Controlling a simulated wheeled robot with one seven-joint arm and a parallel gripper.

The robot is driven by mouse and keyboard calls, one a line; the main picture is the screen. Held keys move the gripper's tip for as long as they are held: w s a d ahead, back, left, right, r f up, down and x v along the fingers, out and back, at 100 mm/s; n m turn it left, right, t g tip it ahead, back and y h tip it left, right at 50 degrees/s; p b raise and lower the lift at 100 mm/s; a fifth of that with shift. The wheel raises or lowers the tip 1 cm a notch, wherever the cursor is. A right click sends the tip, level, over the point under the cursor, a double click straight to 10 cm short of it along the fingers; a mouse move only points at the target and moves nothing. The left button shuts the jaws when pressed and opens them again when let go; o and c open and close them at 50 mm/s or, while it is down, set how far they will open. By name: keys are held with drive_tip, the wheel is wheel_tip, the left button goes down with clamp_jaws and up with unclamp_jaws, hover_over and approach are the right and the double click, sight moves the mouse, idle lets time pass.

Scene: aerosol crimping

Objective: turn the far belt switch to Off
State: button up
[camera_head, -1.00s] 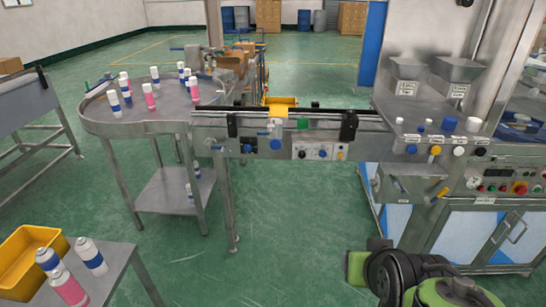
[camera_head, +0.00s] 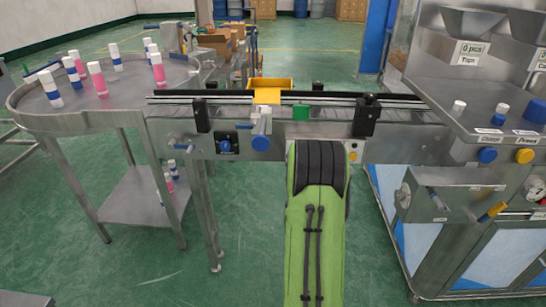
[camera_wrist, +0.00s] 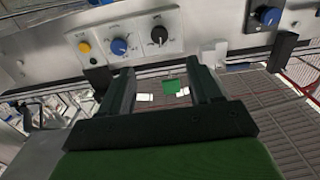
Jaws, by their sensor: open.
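Two blue belt knobs are on the conveyor's front side. One blue knob (camera_head: 225,146) sits on a small dark plate at the left; it also shows at the top right of the wrist view (camera_wrist: 268,16). The other blue knob (camera_wrist: 119,46) is on a light panel between a black dial (camera_wrist: 159,35) and a yellow button (camera_wrist: 84,47). Which way the knobs point is too small to read. My gripper (camera_wrist: 162,70) is open and empty, with its fingers toward the light panel, apart from the knobs. In the head view my green arm hides the fingers and most of that panel.
The conveyor (camera_head: 400,143) runs across the middle, with a green block (camera_head: 301,112) and a yellow piece (camera_head: 268,93) on it. A round table (camera_head: 80,122) with several cans is at left. A steel workstation (camera_head: 455,188) with valves stands at right. Green floor is open in front.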

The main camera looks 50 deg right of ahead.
drive_tip(key=p+x, duration=0.6)
drive_tip(key=x, duration=0.9)
drive_tip(key=shift+r, duration=0.2)
drive_tip(key=shift+d, duration=0.15)
drive_tip(key=shift+c, duration=0.2)
drive_tip(key=c, duration=1)
